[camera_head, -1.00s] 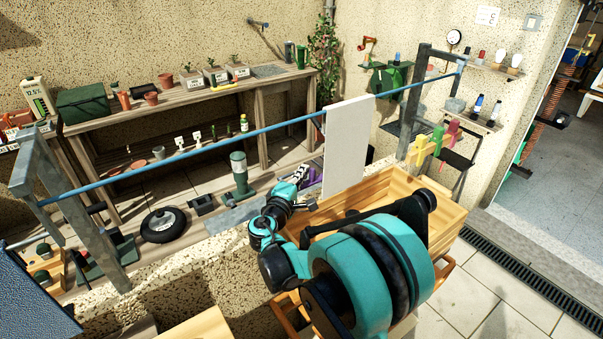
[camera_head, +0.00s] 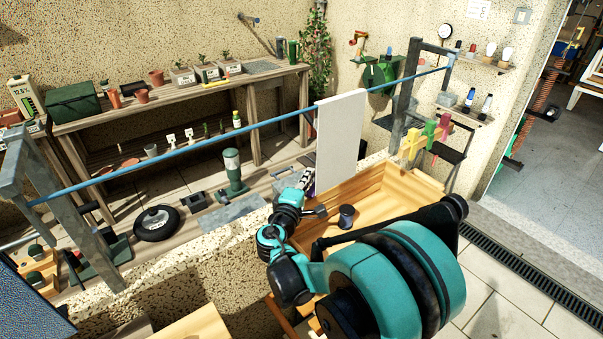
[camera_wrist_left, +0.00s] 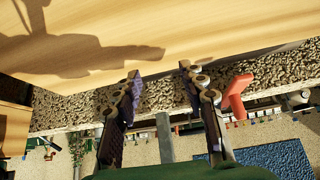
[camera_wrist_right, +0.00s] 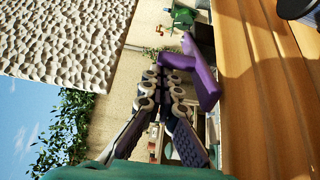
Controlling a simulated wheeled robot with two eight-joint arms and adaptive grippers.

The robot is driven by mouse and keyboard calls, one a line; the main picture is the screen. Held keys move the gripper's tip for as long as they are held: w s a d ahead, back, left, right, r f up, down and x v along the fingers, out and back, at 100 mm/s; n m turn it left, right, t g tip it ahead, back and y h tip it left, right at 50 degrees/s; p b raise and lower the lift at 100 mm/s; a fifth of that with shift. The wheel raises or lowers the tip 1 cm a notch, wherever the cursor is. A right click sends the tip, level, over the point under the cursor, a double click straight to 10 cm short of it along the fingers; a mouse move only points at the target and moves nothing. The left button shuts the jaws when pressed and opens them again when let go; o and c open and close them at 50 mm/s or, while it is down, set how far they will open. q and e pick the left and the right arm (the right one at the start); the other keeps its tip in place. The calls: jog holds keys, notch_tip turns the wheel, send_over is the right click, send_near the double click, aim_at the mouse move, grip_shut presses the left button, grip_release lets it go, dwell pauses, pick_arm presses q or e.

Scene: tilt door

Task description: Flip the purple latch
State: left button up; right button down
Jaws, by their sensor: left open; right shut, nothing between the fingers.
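The purple latch (camera_wrist_right: 203,78) shows in the right wrist view as an angled bar beside the wooden surface. My right gripper (camera_wrist_right: 168,74) is shut and empty, its fingertips right at the latch's left side; I cannot tell whether they touch it. In the head view the right gripper (camera_head: 306,186) is below the white panel (camera_head: 340,140), and only a sliver of purple shows beside it. My left gripper (camera_wrist_left: 160,74) is open and empty in the left wrist view, near a light wooden surface. It is not seen in the head view.
The white panel hangs by the blue bar (camera_head: 220,135) between grey posts. A wooden box (camera_head: 415,195) lies beside my right arm, with a dark knob (camera_head: 346,216) near it. Yellow (camera_head: 410,146), green and pink pieces stand behind the box. A low stone wall (camera_head: 215,255) runs in front.

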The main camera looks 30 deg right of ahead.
jog(key=shift+s+d, duration=0.4)
jog(key=shift+s, duration=0.25)
jog(key=shift+s+d, duration=0.4)
jog(key=shift+s, duration=0.2)
